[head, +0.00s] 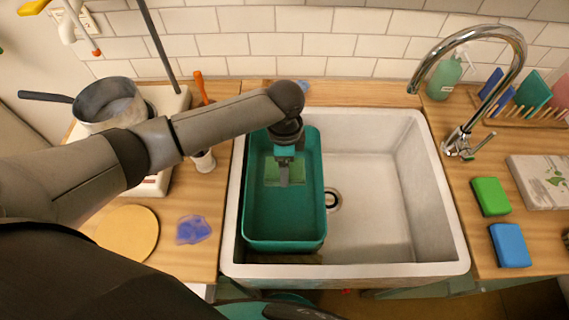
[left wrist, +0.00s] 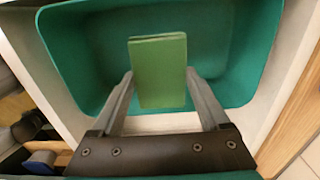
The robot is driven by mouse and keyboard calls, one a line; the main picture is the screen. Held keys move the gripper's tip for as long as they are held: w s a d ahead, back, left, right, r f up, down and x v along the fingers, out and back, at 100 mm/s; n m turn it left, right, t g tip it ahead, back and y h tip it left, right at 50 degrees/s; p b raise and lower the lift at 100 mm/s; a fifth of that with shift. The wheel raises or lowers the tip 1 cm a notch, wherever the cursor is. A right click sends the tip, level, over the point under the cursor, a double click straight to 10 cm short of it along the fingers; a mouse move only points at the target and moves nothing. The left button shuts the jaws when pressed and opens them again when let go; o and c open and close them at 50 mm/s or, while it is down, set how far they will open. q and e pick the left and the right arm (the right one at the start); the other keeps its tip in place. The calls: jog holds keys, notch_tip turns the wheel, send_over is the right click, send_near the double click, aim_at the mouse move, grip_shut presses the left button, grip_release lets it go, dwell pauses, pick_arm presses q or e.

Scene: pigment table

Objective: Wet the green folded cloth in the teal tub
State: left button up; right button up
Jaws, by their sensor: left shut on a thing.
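The green folded cloth (head: 271,172) is a flat rectangle inside the outline of the teal tub (head: 284,245). My left gripper (head: 284,178) comes down over the tub from above and is shut on the cloth. In the left wrist view the cloth (left wrist: 159,85) is between the two fingers, with the tub's wall (left wrist: 80,60) around it. The teal tub stands in the left part of the white sink. I cannot tell how high the cloth is above the tub floor, or whether water is in it. My right gripper is not in view.
The white sink (head: 380,235) has free room right of the tub, under a chrome tap (head: 460,140). Green (head: 490,196) and blue (head: 510,245) sponges lie right. A pot (head: 110,104), a round board (head: 127,232) and a blue cloth (head: 193,229) are left.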

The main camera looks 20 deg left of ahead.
pick_arm(q)
jog(key=shift+f+b, duration=1.4)
jog(key=shift+f, duration=1.55)
notch_tip(320, 180, up, 8)
jog(key=p, duration=0.9)
jog(key=shift+r, duration=0.25)
jog(key=shift+p, duration=0.35)
notch_tip(320, 180, up, 4)
jog(key=p, duration=0.4)
jog(key=shift+r+p, duration=0.1)
jog(key=shift+p, duration=0.25)
